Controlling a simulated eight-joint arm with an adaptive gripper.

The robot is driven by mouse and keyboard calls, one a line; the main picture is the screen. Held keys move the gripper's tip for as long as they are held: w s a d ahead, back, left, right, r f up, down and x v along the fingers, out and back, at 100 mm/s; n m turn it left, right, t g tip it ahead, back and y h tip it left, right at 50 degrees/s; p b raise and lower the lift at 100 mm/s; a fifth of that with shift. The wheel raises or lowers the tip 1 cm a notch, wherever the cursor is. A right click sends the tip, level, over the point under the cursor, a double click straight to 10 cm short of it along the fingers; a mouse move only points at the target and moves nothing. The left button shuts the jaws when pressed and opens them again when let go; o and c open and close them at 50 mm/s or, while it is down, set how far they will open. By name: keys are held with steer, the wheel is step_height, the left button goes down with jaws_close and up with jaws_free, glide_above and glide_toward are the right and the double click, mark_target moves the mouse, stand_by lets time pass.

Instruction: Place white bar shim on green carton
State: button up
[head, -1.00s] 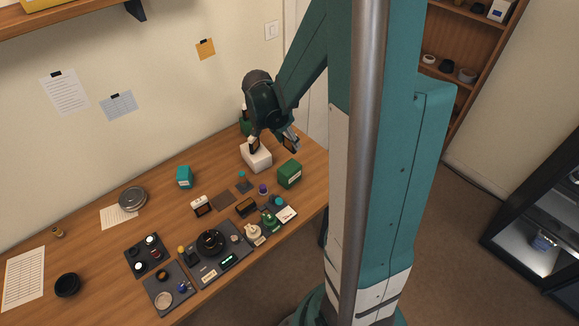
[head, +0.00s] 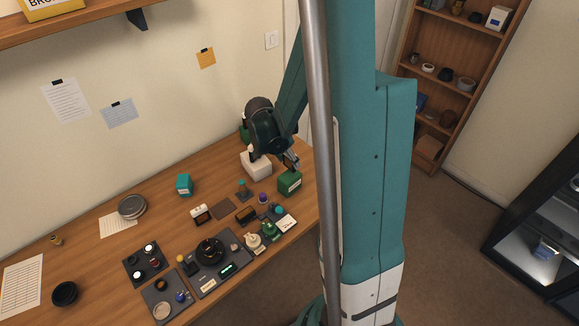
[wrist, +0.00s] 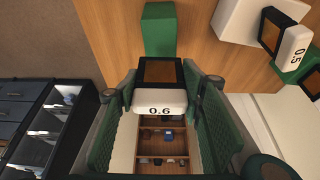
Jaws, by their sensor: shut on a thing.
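My gripper (head: 289,161) is shut on a white bar shim (wrist: 160,102) marked 0.6, which shows between the two green fingers in the wrist view. A black-framed brown square (wrist: 160,72) adjoins the bar. The green carton (head: 290,184) stands near the right end of the table. My gripper is close above it in the head view. In the wrist view the carton (wrist: 159,32) shows just beyond the held piece; I cannot tell whether they touch.
A white box (head: 256,167) stands left of the carton. In the wrist view a second white bar (wrist: 293,49), marked 0.5, shows by it. Several lens parts and dark trays (head: 197,284) fill the table's front. A teal box (head: 184,185) stands farther left.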

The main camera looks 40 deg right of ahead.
mark_target(288, 163)
steer(key=shift+f, duration=0.15)
steer(key=shift+f, duration=1.9)
steer(key=shift+f, duration=0.15)
steer(key=o, duration=0.9)
steer(key=shift+r, duration=0.25)
steer(key=shift+v, duration=5.9)
steer(key=shift+a, duration=0.1)
